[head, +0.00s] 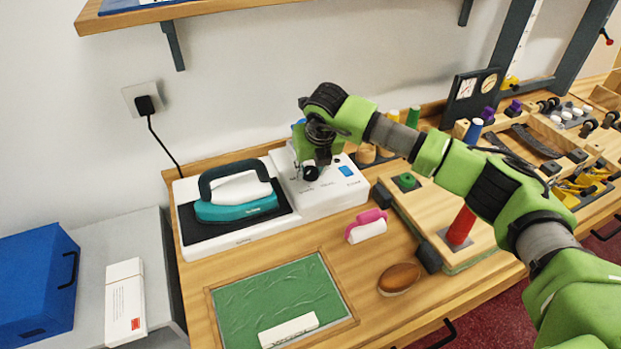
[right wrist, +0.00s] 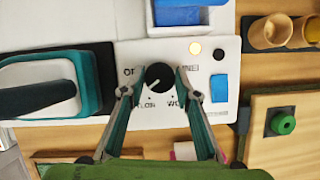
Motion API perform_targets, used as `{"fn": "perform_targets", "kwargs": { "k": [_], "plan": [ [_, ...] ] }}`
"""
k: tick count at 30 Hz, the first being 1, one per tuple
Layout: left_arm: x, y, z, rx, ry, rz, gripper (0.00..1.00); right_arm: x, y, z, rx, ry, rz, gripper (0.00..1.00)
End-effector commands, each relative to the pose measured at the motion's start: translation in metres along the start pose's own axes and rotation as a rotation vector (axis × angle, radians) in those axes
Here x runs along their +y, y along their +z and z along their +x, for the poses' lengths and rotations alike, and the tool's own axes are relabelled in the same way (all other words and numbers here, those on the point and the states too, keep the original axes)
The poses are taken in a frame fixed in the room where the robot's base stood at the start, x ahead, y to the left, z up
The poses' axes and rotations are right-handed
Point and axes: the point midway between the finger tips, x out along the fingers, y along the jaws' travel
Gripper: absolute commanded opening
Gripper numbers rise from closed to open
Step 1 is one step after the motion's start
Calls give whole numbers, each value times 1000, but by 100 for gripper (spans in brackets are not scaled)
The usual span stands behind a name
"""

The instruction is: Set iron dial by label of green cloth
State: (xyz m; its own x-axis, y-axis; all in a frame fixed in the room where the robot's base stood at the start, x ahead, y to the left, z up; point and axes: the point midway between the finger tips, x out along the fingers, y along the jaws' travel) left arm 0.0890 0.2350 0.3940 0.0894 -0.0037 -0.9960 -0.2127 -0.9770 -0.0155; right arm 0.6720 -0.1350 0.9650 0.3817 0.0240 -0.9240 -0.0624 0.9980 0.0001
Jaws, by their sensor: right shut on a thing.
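The green cloth (head: 270,298) lies wrinkled in a wooden frame at the front left of the counter. Its white label (head: 288,330) is at the near edge; its lettering is too small to read. The iron's black dial (right wrist: 160,76) is on the white base. Around it are partly hidden words resembling OFF, NYLON, WOOL and LINEN. Its pale pointer mark aims lower left, towards NYLON. My right gripper (head: 312,170) is shut on the dial, with a finger on each side in the right wrist view (right wrist: 159,78). My left gripper is not in view.
The teal iron (head: 235,208) rests on its black pad left of the dial. A blue switch (right wrist: 219,88) and a lit lamp (right wrist: 195,48) are right of it. A pink-handled brush (head: 366,226) and brown oval thing (head: 399,278) stand in front.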

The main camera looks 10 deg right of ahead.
Motion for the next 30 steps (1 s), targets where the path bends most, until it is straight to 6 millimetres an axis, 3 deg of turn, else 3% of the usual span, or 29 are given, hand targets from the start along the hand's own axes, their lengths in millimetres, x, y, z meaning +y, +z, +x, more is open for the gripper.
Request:
{"fn": "perform_targets", "kwargs": {
  "k": [1,12,30],
  "plan": [
    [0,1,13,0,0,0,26,-2,-1,5,-4,16,-38,8],
    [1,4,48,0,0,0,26,-4,0,3,-3,150,-360,8],
    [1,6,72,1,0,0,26,-6,4,1,-1,369,-885,8]
  ]
}}
